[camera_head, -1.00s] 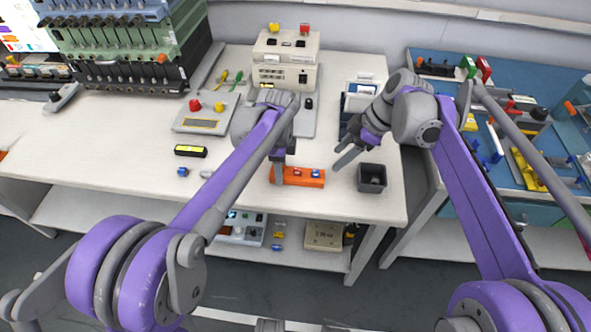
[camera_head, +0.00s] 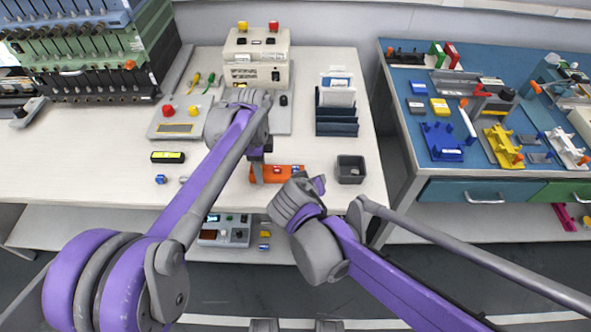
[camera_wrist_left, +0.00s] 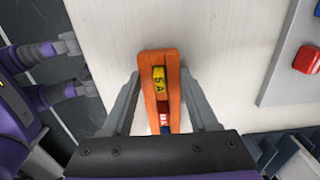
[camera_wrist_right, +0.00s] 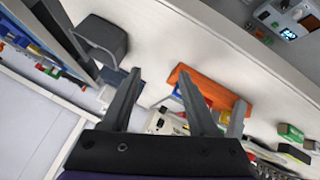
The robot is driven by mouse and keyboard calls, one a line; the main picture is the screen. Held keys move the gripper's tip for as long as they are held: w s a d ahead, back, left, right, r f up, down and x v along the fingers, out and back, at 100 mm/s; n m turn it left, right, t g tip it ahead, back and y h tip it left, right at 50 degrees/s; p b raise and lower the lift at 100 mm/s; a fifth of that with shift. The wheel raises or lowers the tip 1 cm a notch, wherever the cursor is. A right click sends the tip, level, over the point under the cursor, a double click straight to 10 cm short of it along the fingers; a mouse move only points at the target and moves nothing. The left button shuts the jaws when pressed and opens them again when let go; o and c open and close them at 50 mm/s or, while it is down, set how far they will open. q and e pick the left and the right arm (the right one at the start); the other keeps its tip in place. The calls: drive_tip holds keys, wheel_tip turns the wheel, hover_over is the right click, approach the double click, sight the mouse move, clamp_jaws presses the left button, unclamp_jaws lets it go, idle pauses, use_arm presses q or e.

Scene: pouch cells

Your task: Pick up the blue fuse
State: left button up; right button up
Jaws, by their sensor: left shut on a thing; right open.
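The orange fuse holder (camera_head: 288,178) lies near the front edge of the white bench. In the left wrist view the holder (camera_wrist_left: 173,62) carries a yellow fuse (camera_wrist_left: 159,78) marked 5A, a red fuse (camera_wrist_left: 164,116) and, partly hidden near my palm, the blue fuse (camera_wrist_left: 165,129). My left gripper (camera_head: 258,176) is shut on the orange holder, one finger on each side. My right gripper (camera_head: 319,185) is open and empty, close to the holder's right end. In the right wrist view the blue fuse (camera_wrist_right: 179,90) shows beside one of its fingers (camera_wrist_right: 160,88), not gripped.
A dark grey bin (camera_head: 350,170) stands right of the holder. A black box with a yellow display (camera_head: 167,157) and a small blue piece (camera_head: 161,179) lie to the left. A button panel (camera_head: 175,127) and a dark rack (camera_head: 337,122) stand behind. A blue bench is at right.

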sight(295, 169)
drive_tip(key=s+a+r+m+t+y, duration=0.2)
drive_tip(key=s+a+r+m+t, duration=0.1)
drive_tip(key=s+a+t, duration=0.2)
drive_tip(key=shift+m, duration=0.3)
drive_tip(key=x, duration=0.6)
drive_tip(key=shift+d+r, duration=0.1)
drive_tip(key=shift+d, duration=0.05)
drive_tip(key=shift+d+f+x, duration=0.15)
drive_tip(key=shift+f+x, duration=0.05)
drive_tip(key=shift+x, duration=1.2)
drive_tip(key=shift+d+f+x, duration=0.15)
drive_tip(key=shift+f+x, duration=0.05)
drive_tip(key=shift+x, duration=1.25)
drive_tip(key=shift+s, duration=0.2)
clamp_jaws()
